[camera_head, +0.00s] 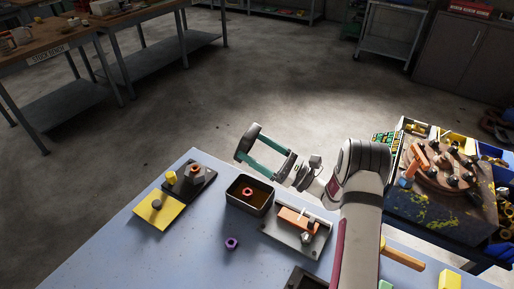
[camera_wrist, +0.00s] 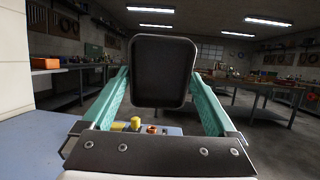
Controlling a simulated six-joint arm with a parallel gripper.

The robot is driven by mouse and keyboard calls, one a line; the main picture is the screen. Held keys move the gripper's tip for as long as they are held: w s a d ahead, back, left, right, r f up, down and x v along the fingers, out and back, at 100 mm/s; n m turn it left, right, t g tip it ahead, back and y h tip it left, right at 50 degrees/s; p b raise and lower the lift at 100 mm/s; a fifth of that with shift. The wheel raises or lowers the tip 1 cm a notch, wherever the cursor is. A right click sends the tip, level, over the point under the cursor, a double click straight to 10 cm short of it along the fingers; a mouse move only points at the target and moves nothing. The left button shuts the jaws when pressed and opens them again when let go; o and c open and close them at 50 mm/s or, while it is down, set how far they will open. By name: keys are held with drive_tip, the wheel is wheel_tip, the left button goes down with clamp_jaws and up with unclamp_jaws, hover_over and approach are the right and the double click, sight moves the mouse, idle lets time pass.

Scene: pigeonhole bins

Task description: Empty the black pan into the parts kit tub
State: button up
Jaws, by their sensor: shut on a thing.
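My gripper (camera_head: 251,147) is shut on the black pan (camera_head: 246,139), its teal fingers on opposite sides of it. The pan is tipped up on edge, raised above and behind a dark square tub (camera_head: 233,203) on the blue-grey table. In the wrist view my gripper (camera_wrist: 160,82) holds the pan (camera_wrist: 160,70) upright between its fingers, and no parts show on the side facing me. The tub, which looks like the parts kit tub, has an orange-brown nut (camera_head: 247,191) inside; no label is readable. A purple nut (camera_head: 232,243) lies on the table in front of the tub.
Left of the tub are a yellow plate (camera_head: 149,216) and a dark plate (camera_head: 204,184) bearing parts. Right of it is a grey plate (camera_head: 283,241) with an orange block. A crowded cart (camera_head: 430,206) stands at the right. The table's front left is clear.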

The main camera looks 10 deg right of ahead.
drive_tip(key=r+g+h, duration=0.1)
drive_tip(key=g+h, duration=0.1)
drive_tip(key=h, duration=0.1)
drive_tip(key=w+a+r+g+h, duration=0.1)
drive_tip(key=g+h, duration=0.1)
drive_tip(key=h, duration=0.1)
drive_tip(key=w+a+r+g+h, duration=0.1)
drive_tip(key=g+h, duration=0.1)
drive_tip(key=g, duration=0.1)
drive_tip(key=shift+w+a+h, duration=0.1)
drive_tip(key=shift+a+h, duration=0.1)
drive_tip(key=shift+h, duration=0.2)
drive_tip(key=shift+w+a+g+h, duration=0.2)
drive_tip(key=shift+g+h, duration=0.35)
drive_tip(key=shift+h, duration=0.05)
drive_tip(key=shift+w+a+g+h, duration=0.15)
drive_tip(key=shift+a+g+h, duration=0.05)
drive_tip(key=shift+g+h, duration=0.4)
drive_tip(key=shift+w+a+f+g+h, duration=0.15)
drive_tip(key=shift+a+g+h, duration=0.05)
drive_tip(key=shift+g+h, duration=0.35)
drive_tip(key=shift+w+a+f+g+h, duration=0.15)
drive_tip(key=shift+g+h, duration=0.25)
drive_tip(key=shift+h, duration=0.25)
drive_tip(key=shift+a+f+g+h, duration=0.1)
drive_tip(key=shift+f+g+h, duration=0.15)
drive_tip(key=shift+g+h, duration=0.55)
drive_tip(key=shift+f+g+h, duration=0.25)
drive_tip(key=shift+g+h, duration=0.35)
drive_tip(key=shift+h, duration=0.3)
